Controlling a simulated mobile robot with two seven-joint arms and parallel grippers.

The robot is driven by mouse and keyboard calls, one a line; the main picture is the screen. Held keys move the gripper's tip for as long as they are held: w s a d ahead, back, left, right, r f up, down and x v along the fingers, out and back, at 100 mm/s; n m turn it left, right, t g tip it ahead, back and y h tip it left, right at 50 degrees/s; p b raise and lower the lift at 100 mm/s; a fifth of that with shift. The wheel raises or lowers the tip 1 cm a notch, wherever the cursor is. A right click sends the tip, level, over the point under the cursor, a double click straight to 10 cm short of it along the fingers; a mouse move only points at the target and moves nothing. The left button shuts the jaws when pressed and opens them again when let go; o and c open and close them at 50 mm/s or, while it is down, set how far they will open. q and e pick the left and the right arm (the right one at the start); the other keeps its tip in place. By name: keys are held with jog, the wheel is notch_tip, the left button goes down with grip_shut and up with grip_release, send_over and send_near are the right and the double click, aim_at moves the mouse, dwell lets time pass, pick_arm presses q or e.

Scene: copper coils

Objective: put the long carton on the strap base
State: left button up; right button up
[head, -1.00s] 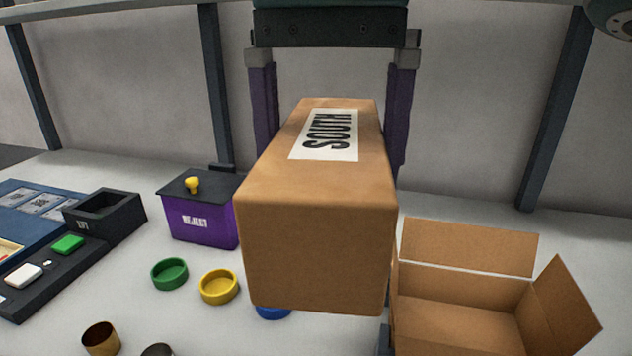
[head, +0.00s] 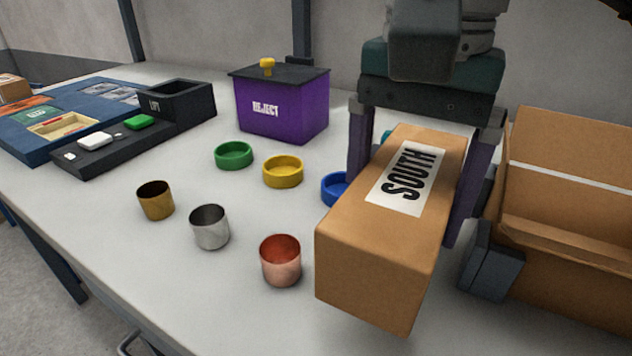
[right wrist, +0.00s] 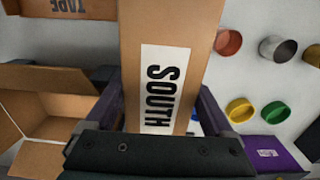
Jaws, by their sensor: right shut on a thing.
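The long carton (head: 350,250) is a brown box with a white SOUTH label on top. My right gripper (head: 408,208) is shut on it, a purple finger along each side, and appears to hold it above the white table. In the right wrist view the carton (right wrist: 170,25) runs away from the camera between the fingers of the right gripper (right wrist: 165,105). Its underside is hidden, so the gap to the table is hard to judge. I cannot tell which thing is the strap base. My left gripper is not in view.
An open brown box (head: 570,250) with a dark block (head: 490,262) at its side stands close right. Copper (head: 281,262), steel (head: 210,228) and brass (head: 156,201) cups, coloured rings (head: 283,172) and the purple REJECT bin (head: 283,108) lie left. A blue board (head: 55,150) is far left.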

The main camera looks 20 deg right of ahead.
jog(key=shift+f, duration=3.15)
jog(key=shift+f+b, duration=0.1)
jog(key=shift+b, duration=0.3)
jog(key=o, duration=1.3)
jog(key=shift+f, duration=0.1)
jog(key=shift+o, duration=1)
